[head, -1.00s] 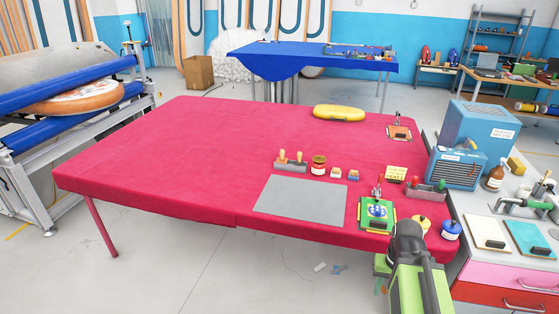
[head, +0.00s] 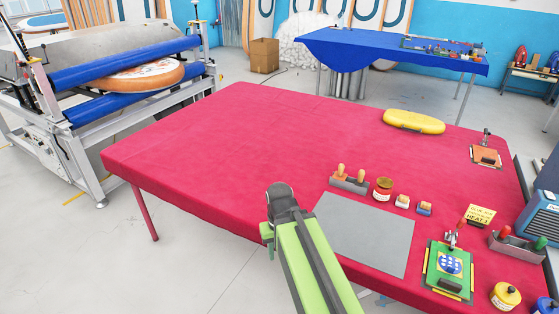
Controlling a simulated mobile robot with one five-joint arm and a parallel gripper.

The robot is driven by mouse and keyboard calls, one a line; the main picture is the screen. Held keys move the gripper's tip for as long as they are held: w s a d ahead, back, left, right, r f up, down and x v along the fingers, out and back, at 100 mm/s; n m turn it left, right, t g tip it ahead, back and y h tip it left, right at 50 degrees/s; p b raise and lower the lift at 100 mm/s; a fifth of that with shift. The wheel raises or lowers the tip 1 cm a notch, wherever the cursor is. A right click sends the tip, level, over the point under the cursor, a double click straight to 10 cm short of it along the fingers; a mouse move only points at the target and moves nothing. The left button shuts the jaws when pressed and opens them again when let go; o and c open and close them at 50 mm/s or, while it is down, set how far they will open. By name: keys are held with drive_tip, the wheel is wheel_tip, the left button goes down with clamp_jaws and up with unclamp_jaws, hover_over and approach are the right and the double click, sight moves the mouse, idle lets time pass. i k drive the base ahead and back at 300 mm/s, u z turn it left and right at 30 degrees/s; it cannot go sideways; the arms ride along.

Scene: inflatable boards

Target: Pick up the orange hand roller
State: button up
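A grey rack (head: 349,184) on the red table holds two upright tools with orange-tan handles, the left handle (head: 341,170) and the right handle (head: 360,174). Their lower ends are hidden in the rack, so I cannot tell whether either is the orange hand roller. A second grey rack (head: 520,249) at the right holds a red handle and a green handle. My gripper (head: 281,196), at the dark end of my green arm, shows in front of the table's near edge, left of the first rack and apart from it. Its fingers cannot be made out.
A grey mat (head: 362,236) lies right of my arm. A red jar (head: 383,189), small blocks (head: 402,201), a green clamp board (head: 449,270) and a yellow pad (head: 414,121) sit on the red table (head: 230,150). Its left half is clear. A roller machine (head: 130,75) stands at the left.

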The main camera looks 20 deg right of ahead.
sight(340, 176)
drive_tip(key=u, duration=0.5)
drive_tip(key=i, duration=1.45)
drive_tip(key=u, duration=0.3)
